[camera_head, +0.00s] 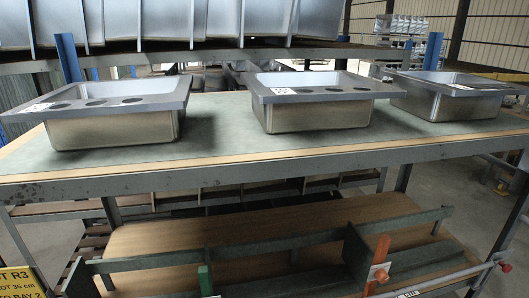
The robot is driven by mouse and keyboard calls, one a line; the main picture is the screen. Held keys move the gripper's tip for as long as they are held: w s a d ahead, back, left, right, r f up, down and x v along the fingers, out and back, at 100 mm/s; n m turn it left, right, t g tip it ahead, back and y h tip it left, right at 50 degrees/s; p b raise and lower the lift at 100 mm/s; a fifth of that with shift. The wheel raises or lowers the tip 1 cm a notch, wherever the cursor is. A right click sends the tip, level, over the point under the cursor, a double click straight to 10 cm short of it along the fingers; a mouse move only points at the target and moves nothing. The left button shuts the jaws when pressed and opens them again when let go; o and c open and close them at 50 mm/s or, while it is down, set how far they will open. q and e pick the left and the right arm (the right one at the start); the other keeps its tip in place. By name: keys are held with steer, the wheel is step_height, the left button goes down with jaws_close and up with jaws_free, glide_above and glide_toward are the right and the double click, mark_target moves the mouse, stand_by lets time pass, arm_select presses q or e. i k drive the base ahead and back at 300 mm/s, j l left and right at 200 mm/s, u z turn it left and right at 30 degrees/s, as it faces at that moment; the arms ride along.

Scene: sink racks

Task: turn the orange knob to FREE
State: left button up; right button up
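An orange upright handle-like piece (377,262) stands at the front of the lower shelf, right of centre, with a small white tag on it. A small red-orange knob (506,267) sits at the right end of a bar along the lower front edge. I cannot tell which of these the task calls the orange knob. A white label (408,294) with dark print lies on the bar near the bottom edge; its wording is too small and cut off to read, and I cannot make out FREE. Neither of my grippers is in view.
Several metal sinks, including the middle one (317,112), stand on the green-topped shelf (225,128). A green upright piece (205,280) stands at the lower shelf's front. A yellow sign (20,283) is at bottom left. Open floor (440,185) shows at right.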

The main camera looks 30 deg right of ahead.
mark_target(381, 274)
steer(key=z, duration=1.75)
